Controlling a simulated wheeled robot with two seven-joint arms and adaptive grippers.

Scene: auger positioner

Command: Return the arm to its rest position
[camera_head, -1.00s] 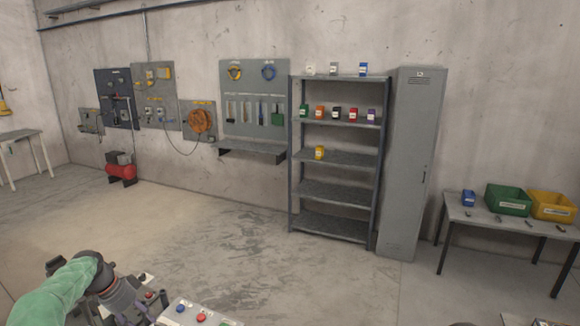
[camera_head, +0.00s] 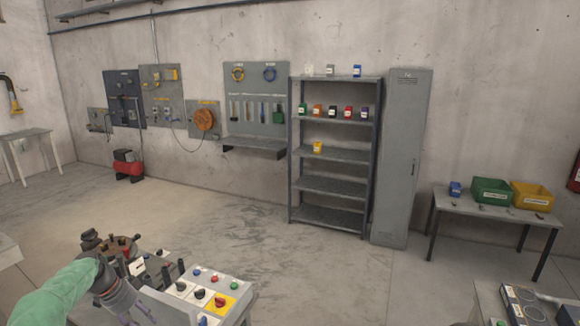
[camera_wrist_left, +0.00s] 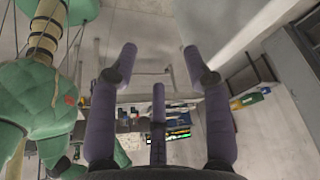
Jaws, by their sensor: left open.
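My left arm comes in at the bottom left of the head view in a green sleeve. Its purple-grey gripper (camera_head: 124,300) is beside a control console (camera_head: 240,293), partly cut off by the picture edge. In the left wrist view the gripper (camera_wrist_left: 159,58) has its purple fingers spread apart with nothing between them. The console carries levers (camera_head: 130,262), coloured buttons and a red knob on a yellow plate (camera_head: 219,302). I cannot tell whether the gripper touches the console. My right gripper is not in view.
A shelf rack (camera_head: 333,184) with small coloured boxes and a grey locker (camera_head: 404,155) stand along the far wall. A table (camera_head: 480,211) with green and yellow bins is at right. Another bench (camera_head: 487,305) is at the bottom right. The middle floor (camera_head: 300,270) is clear.

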